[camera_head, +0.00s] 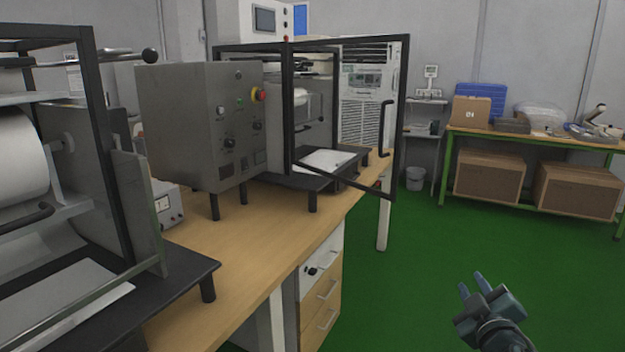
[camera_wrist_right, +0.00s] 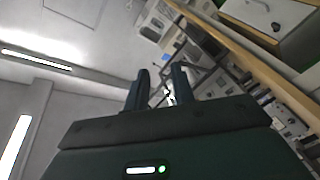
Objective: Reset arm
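My right gripper (camera_head: 473,284) is at the lower right of the head view, above the green floor and to the right of the workbench, touching nothing there. Its two fingers point up and stand apart with nothing between them. They also show in the right wrist view (camera_wrist_right: 160,80), with a gap between them; that view is tilted and looks past them to the ceiling, bench and machines. My left arm and gripper do not show in either view.
A wooden workbench (camera_head: 262,222) on the left carries a grey control box (camera_head: 185,125) and framed machines. An open framed door (camera_head: 400,120) juts out beyond the bench edge. Green floor (camera_head: 420,270) lies free on the right. Cardboard boxes (camera_head: 489,177) sit under a far table.

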